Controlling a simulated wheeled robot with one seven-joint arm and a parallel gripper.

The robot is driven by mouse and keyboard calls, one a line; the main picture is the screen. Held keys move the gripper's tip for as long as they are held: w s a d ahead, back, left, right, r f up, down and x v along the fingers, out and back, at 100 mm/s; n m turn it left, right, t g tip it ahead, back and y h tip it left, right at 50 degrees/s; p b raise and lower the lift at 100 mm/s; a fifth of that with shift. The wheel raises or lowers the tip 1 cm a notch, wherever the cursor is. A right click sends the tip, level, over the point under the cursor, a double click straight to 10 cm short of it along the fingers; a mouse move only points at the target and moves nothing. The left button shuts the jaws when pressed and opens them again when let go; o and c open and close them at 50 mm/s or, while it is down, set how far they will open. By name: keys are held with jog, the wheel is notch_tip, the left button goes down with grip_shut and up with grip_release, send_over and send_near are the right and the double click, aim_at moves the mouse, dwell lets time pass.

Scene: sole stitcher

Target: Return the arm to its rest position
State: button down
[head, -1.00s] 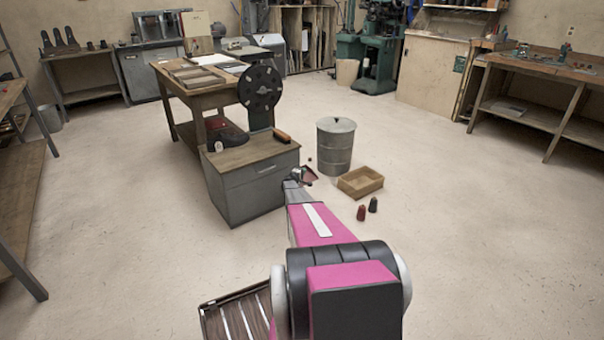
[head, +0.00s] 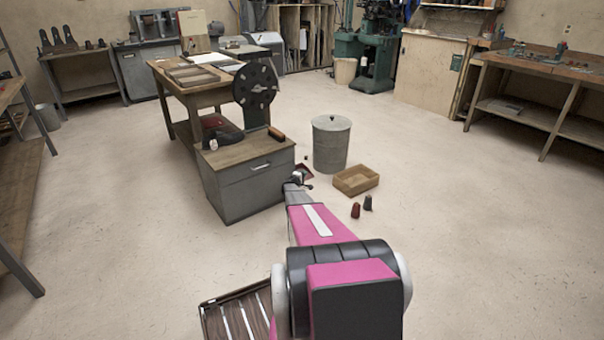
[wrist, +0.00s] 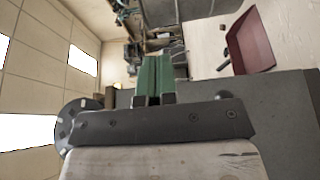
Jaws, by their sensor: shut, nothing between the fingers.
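My arm reaches forward over the floor in the head view, pink and grey. My gripper (head: 298,181) is at its far end, small in that view, in front of the right side of the grey drawer cabinet (head: 246,190). In the wrist view my gripper (wrist: 153,78) has its two green fingers side by side and shut, with nothing seen between them. Part of the gripper is hard to make out in the head view.
A red dustpan-like tray (wrist: 250,45) shows in the wrist view. A lidded metal bin (head: 331,147), a wooden box (head: 356,181) and two thread spools (head: 361,207) stand on the floor to the right.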

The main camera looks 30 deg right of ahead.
jog(key=s+d, duration=0.1)
jog(key=s, duration=0.6)
jog(key=s+a+r+m+g+y, duration=0.1)
jog(key=s+a+r+m+g, duration=0.2)
jog(key=s+a+r, duration=0.5)
jog(key=s+a+r+m+g+y, duration=0.1)
jog(key=s+a+r+m+g, duration=0.25)
jog(key=s+a+r, duration=0.45)
jog(key=s+a+r+g+y, duration=0.1)
jog(key=s+a+r+y, duration=0.2)
jog(key=s+a, duration=0.8)
jog(key=s+a+r+g+y, duration=0.1)
jog(key=s+a+r+y, duration=0.3)
jog(key=s+a, duration=0.7)
jog(key=s+a+r+g+y, duration=0.1)
jog(key=s+a+r+y, duration=0.2)
jog(key=s+a, duration=0.9)
jog(key=y, duration=0.3)
jog(key=shift+s+r, duration=0.15)
jog(key=shift+r, duration=0.2)
jog(key=shift+g, duration=0.25)
